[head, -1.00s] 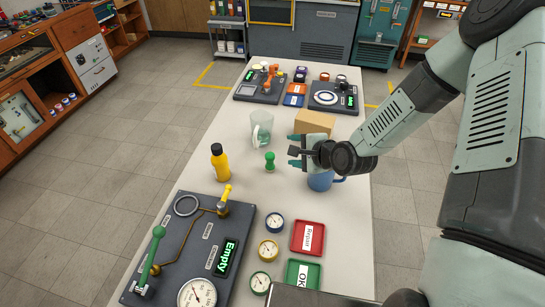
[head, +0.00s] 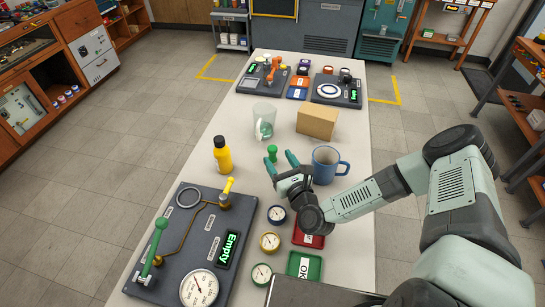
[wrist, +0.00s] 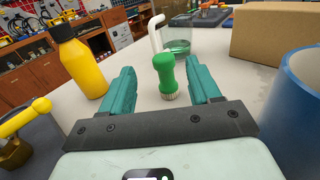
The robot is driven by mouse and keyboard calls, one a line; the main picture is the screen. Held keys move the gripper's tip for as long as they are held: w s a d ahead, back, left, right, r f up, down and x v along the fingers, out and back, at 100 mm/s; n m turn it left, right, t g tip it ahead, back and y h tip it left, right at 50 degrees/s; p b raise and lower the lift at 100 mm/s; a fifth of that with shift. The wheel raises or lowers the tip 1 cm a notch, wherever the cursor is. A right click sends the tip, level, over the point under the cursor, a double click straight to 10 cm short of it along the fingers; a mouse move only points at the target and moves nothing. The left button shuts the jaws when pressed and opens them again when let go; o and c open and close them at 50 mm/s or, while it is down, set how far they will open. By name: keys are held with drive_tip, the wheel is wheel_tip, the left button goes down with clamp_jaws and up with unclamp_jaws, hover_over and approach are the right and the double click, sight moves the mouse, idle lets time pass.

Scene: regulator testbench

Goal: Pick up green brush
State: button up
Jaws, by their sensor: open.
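The green brush (head: 272,152) stands upright on the white table, bristles down; its rounded green handle and pale bristles show in the wrist view (wrist: 166,75). My gripper (head: 279,162) is low over the table on the near side of the brush, its teal fingers pointing toward it. In the wrist view my gripper (wrist: 162,84) is open, and the brush appears between the two fingers, near their tips. I cannot tell whether the brush is fully inside the jaws. No finger visibly touches it.
A yellow bottle (head: 222,155) stands to the left, and a blue mug (head: 325,166) close on the right. Behind are a glass jug (head: 264,121) and a cardboard box (head: 318,122). A dark test panel (head: 190,240), gauges and trays (head: 306,266) lie nearer.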

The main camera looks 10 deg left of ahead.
sight(275, 151)
drive_tip(key=shift+x, duration=3.15)
drive_tip(key=shift+w+d, duration=0.1)
drive_tip(key=shift+d, duration=0.05)
drive_tip(key=c, duration=1.1)
